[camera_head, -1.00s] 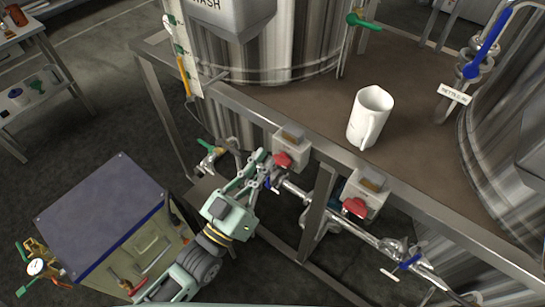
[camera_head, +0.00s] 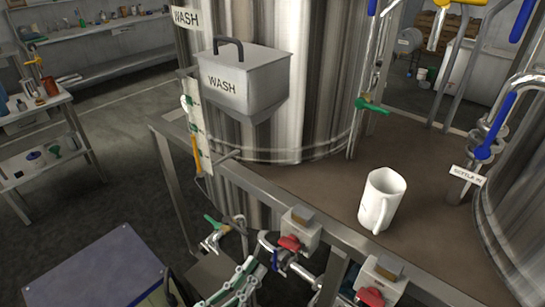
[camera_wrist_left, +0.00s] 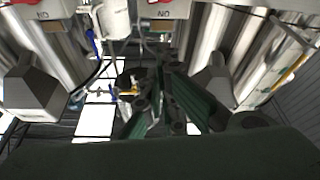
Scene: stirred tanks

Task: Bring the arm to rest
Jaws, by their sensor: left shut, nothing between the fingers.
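My left gripper (camera_head: 242,282) shows at the bottom edge of the head view, with its green fingers together and nothing between them. It is below and left of a grey box with a red knob (camera_head: 289,242) on the platform's front rail. It looks apart from the box and close to the metal pipework, but I cannot tell if it touches that. The left wrist view shows its dark green fingers (camera_wrist_left: 168,104) near the middle. The rest of the left arm is cut off below the head view. My right gripper is not in view.
A white jug (camera_head: 382,200) stands on the brown platform (camera_head: 315,190). A second red knob (camera_head: 370,297) is at the lower right. A grey WASH box (camera_head: 245,80) is on the tank. A blue-topped cabinet (camera_head: 95,270) stands at the lower left. Dark floor (camera_head: 125,190) is clear between.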

